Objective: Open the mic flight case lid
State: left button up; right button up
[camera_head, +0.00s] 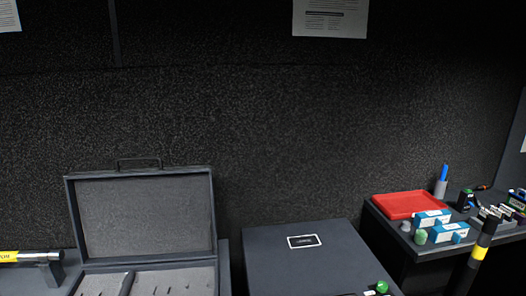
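A dark flight case with a grey foam insert (178,282) stands at the lower left. Its lid (145,215) is up, standing nearly upright at the back, with its grey lining facing me and a handle (139,162) on its top edge. The foam has dark slots. The front of the case is cut off by the picture's lower edge. I cannot read any label that names it as the mic case. Neither of my grippers is in view.
A dark flat-topped unit (310,262) with a small label stands in the middle. A red tray (403,205), blue-and-white boxes (432,218) and small items sit on the right counter. A dark rod with a yellow band (479,252) rises in front. A yellow-labelled cylinder (30,256) lies at left.

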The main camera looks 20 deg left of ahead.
aim_at(161, 214)
jog(key=k+j, duration=0.1)
jog(key=j, duration=0.75)
jog(key=j+u, duration=0.1)
jog(key=j, duration=0.75)
jog(key=k, duration=0.05)
